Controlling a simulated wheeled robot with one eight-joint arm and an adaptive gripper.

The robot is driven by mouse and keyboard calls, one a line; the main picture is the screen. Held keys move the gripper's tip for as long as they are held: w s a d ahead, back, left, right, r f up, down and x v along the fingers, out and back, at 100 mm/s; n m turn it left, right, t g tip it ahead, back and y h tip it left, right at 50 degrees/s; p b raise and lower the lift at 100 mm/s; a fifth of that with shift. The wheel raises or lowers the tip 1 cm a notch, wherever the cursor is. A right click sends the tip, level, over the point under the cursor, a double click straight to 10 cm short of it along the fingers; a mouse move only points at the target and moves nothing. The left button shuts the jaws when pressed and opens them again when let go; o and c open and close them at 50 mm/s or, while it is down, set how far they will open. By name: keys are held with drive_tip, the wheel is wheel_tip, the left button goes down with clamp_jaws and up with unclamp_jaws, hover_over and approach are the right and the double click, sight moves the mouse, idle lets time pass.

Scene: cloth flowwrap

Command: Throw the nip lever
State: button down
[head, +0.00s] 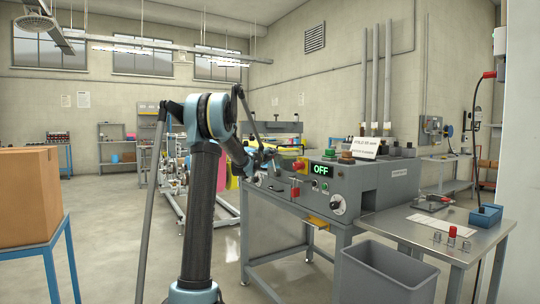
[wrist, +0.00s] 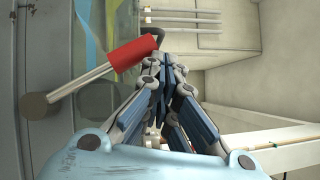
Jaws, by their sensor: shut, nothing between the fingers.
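In the wrist view the nip lever has a red cylindrical grip (wrist: 132,58) on a pale metal rod (wrist: 80,85). The rod runs down left to a round dark pivot (wrist: 34,106) on the grey machine side. My gripper (wrist: 166,68) is shut with nothing between its fingers. Its tips lie just right of and below the grip's end in the picture; I cannot tell whether they touch. In the head view my gripper (head: 280,163) is at the machine's left end, and I cannot make out the lever there.
The grey machine (head: 388,188) carries an OFF display (head: 320,169). A grey bin (head: 385,272) stands in front, beside a metal side table (head: 425,231). A cardboard box (head: 25,195) sits on a blue stand at the left.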

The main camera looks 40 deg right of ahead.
drive_tip(key=s+a+r, duration=0.4)
drive_tip(key=s+a, duration=0.3)
drive_tip(key=a, duration=0.2)
drive_tip(key=shift+s+a, duration=0.2)
drive_tip(key=shift+a, duration=0.15)
idle(0.4)
